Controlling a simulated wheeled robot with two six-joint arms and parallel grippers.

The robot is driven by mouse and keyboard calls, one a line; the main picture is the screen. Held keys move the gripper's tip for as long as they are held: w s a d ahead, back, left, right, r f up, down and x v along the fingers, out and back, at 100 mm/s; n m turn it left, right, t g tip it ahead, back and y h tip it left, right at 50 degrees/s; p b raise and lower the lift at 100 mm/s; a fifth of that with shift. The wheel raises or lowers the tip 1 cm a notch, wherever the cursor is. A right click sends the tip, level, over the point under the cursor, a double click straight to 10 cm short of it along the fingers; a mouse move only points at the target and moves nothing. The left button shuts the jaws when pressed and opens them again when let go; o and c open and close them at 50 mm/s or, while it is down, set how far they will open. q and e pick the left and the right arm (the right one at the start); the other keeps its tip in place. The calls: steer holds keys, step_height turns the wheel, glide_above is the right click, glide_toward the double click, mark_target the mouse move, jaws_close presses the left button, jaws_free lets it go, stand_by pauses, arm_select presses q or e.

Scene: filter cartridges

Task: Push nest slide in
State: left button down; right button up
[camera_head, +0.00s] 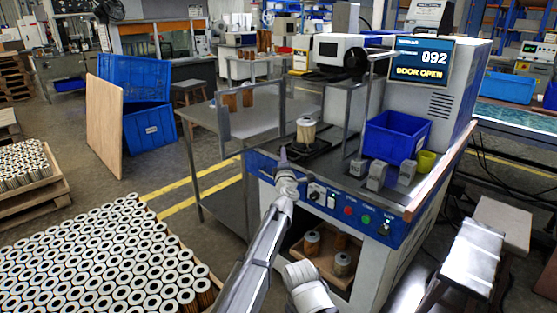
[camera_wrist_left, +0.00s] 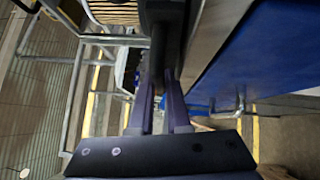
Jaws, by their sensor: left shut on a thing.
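The nest slide (camera_head: 320,147) is a dark plate on the machine's worktop, extending toward its front edge. My left gripper (camera_head: 283,160) is at the front edge of the worktop, before the slide. In the left wrist view its fingers (camera_wrist_left: 162,105) are shut on the slide's dark handle (camera_wrist_left: 160,45).
A blue bin (camera_head: 397,136), grey blocks (camera_head: 377,176) and a yellow cup (camera_head: 426,161) stand right of the slide. A metal frame (camera_head: 284,90) stands around it. Many cartridges (camera_head: 100,250) fill the lower left.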

arm_select(q)
steer(key=c, duration=0.9)
jaws_free()
steer(key=shift+s+a, duration=0.1)
steer(key=shift+s, duration=0.05)
